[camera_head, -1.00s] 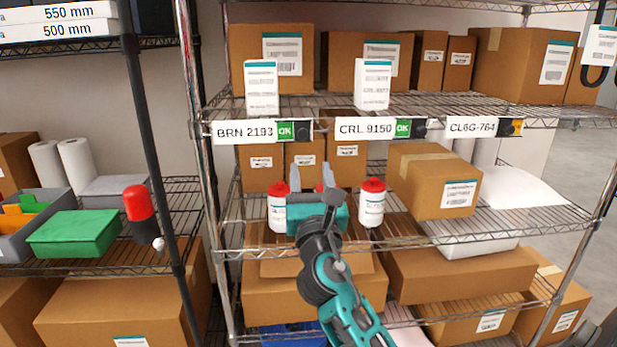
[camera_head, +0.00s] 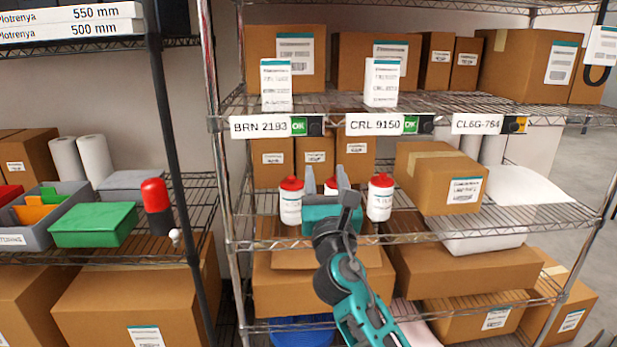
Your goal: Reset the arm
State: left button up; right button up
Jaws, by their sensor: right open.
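My right gripper (camera_head: 325,178) is in front of the middle shelf, with its two grey fingers apart and pointing away from me. My arm, teal and dark grey, comes up from the bottom of the view. A white bottle with a red cap (camera_head: 290,203) stands left of the gripper. Another such bottle (camera_head: 380,200) stands right of it. A third red cap (camera_head: 330,187) shows between the fingers; the rest of that bottle is hidden behind the gripper. I cannot tell whether the gripper touches it. My left gripper is not in view.
Wire shelving (camera_head: 420,238) surrounds the gripper, with its upper shelf edge above. A brown box (camera_head: 415,185) stands right of the bottles, and several boxes stand behind and below. A left rack holds a green box (camera_head: 92,226) and a red-topped post (camera_head: 155,205).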

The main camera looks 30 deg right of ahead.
jog(key=s+a+f+m+g+y, duration=0.1)
jog(key=s+a+f+m+y, duration=0.2)
jog(key=f, duration=0.4)
jog(key=a+f+m+g+y, duration=0.25)
jog(key=f+m, duration=0.25)
jog(key=f, duration=0.3)
jog(key=s+a+f+m+g+y, duration=0.1)
jog(key=s+a+f+m+y, duration=0.2)
jog(key=f, duration=0.4)
jog(key=s+a+f+m+g+y, duration=0.4)
jog(key=s+a+f+m, duration=0.5)
jog(key=s+f+m, duration=0.5)
jog(key=shift+s+a+f+m+y, duration=0.2)
jog(key=shift+f+m+y, duration=0.2)
jog(key=shift+m, duration=0.8)
